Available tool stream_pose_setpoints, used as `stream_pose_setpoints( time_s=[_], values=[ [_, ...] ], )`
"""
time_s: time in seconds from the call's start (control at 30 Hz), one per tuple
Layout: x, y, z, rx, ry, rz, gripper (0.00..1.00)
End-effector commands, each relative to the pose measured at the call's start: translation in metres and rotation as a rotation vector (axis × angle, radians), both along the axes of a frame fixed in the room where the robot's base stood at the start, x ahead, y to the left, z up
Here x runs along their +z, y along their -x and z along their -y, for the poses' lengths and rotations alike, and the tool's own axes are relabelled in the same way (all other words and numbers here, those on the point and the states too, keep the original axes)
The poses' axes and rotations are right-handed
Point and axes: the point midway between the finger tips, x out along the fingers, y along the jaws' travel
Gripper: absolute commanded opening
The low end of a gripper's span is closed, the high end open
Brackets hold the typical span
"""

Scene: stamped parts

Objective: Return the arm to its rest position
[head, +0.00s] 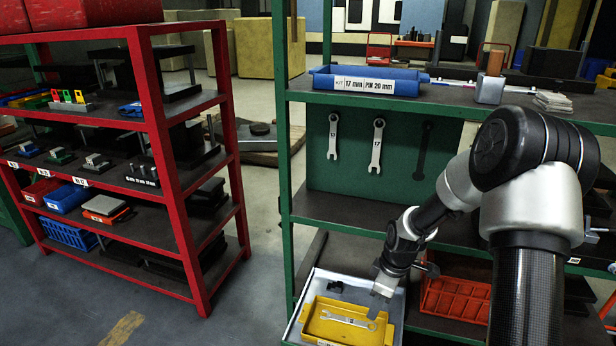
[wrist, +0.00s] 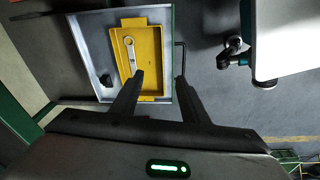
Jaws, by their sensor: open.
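My arm reaches down from the right in the head view, over a grey tray at the front of the green rack. My gripper (head: 378,303) is above the right part of a yellow bin (head: 312,311) in that tray. In the wrist view my gripper (wrist: 160,75) has its two fingers apart, with nothing between them. A wrench (head: 345,319) lies in the yellow bin, below the gripper; it also shows in the wrist view (wrist: 130,52). Whether a fingertip touches the bin cannot be told.
The grey tray (wrist: 85,40) also holds a small black part (wrist: 106,80). Green rack posts (head: 283,150) and shelves stand close around the arm. Two wrenches (head: 377,146) hang on the green panel. An orange crate (head: 455,298) is right of the gripper. A red rack (head: 170,150) stands left.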

Motion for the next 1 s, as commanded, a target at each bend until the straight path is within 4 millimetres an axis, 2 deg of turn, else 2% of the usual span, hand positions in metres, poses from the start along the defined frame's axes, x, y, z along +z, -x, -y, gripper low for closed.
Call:
stream_pose_setpoints(
  time_s=[0.03, 0.2, 0.37, 0.5, 0.6, 0.7, 1.0],
  values=[
    [0.029, 0.001, 0.001, -0.033, 0.025, 0.017, 0.41],
    [0.121, 0.025, 0.002, -0.213, 0.081, 0.063, 0.41],
    [0.199, 0.064, -0.004, -0.406, 0.092, 0.125, 0.41],
    [0.253, 0.107, -0.012, -0.58, 0.058, 0.186, 0.41],
    [0.282, 0.141, -0.018, -0.698, 0.013, 0.224, 0.41],
    [0.3, 0.169, -0.024, -0.794, -0.038, 0.25, 0.41],
    [0.323, 0.229, -0.037, -0.982, -0.185, 0.285, 0.41]
  ],
)
